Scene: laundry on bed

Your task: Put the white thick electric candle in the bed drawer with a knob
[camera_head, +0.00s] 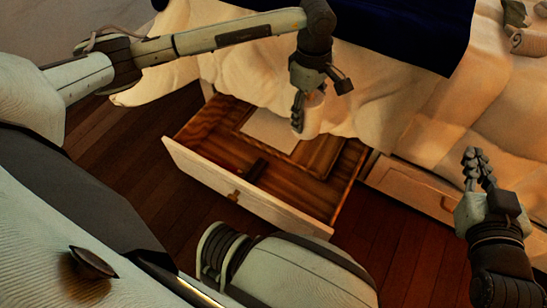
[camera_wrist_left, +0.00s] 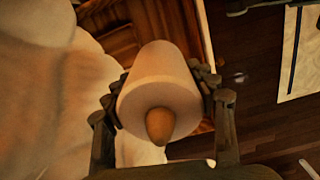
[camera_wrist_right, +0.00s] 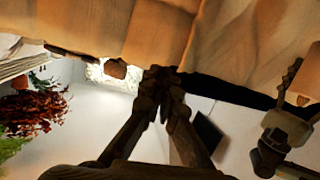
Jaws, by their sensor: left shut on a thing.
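The white thick electric candle (camera_head: 314,117) is in my left gripper (camera_head: 301,110), above the open bed drawer (camera_head: 193,167). In the left wrist view the candle (camera_wrist_left: 158,97) sits between both fingers, its orange-brown flame tip facing the camera. The drawer is pulled out, with wooden inside walls and a pale front bearing a small knob (camera_head: 234,196). The candle hides part of the drawer's back area. My right gripper (camera_head: 478,170) is right of the drawer; its fingertips are together and empty in the right wrist view (camera_wrist_right: 163,80).
A flat pale item (camera_head: 268,131) and a dark small object (camera_head: 257,168) lie in the drawer. A closed bed drawer (camera_head: 408,187) is to the right. White bedding (camera_head: 365,85) hangs over the bed edge behind. Dark wooden floor (camera_head: 385,240) lies in front.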

